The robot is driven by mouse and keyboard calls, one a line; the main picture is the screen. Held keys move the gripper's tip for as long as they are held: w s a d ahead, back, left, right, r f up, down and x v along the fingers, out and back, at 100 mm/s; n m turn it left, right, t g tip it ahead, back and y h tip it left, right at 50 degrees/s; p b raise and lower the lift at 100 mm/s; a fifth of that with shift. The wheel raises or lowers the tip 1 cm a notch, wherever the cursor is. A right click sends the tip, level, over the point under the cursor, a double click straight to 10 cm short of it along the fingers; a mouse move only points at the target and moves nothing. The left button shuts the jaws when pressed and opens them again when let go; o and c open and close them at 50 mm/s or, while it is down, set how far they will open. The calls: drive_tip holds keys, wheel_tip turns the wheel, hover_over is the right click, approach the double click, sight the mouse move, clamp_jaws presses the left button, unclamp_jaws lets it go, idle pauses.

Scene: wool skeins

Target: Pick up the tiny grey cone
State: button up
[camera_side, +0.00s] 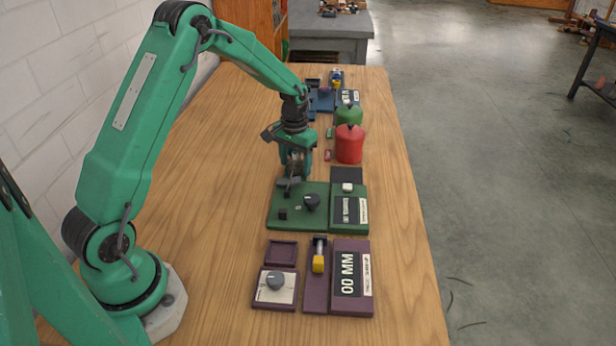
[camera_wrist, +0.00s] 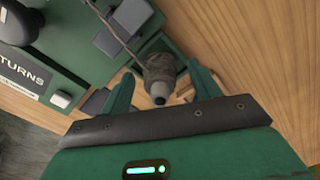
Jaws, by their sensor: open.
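The tiny grey cone (camera_wrist: 158,68) shows in the wrist view, wound with rough grey yarn and with a pale tip toward the camera. It lies between the two green fingers of my open gripper (camera_wrist: 161,80), with gaps visible on both sides. A strand runs from it to the upper left. In the side view my gripper (camera_side: 291,181) points down at the far edge of the green board (camera_side: 275,212). The cone is hard to make out there beside the fingers.
The green board carries a dark knob (camera_side: 311,202) and a labelled block (camera_side: 350,212) with a white button (camera_side: 347,187). Red (camera_side: 349,146) and green (camera_side: 348,117) canisters stand beyond. Purple blocks (camera_side: 352,277) lie nearer. Bare wood (camera_side: 200,200) is free to the left.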

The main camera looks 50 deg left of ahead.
sight(296, 154)
idle(0.4)
drive_tip(key=c, duration=1.1)
drive_tip(key=shift+o, duration=0.2)
drive_tip(key=shift+r, duration=0.1)
drive_tip(key=shift+r, duration=0.55)
drive_tip(key=r, duration=0.3)
drive_tip(key=shift+d+r, duration=0.1)
drive_tip(key=shift+d, duration=0.2)
drive_tip(key=s+d+r, duration=0.3)
drive_tip(key=d+r, duration=0.3)
drive_tip(key=d, duration=0.4)
drive_tip(key=shift+d+r, duration=0.2)
drive_tip(key=shift+d, duration=0.15)
drive_tip(key=shift+r, duration=0.15)
drive_tip(key=shift+r, duration=2.4)
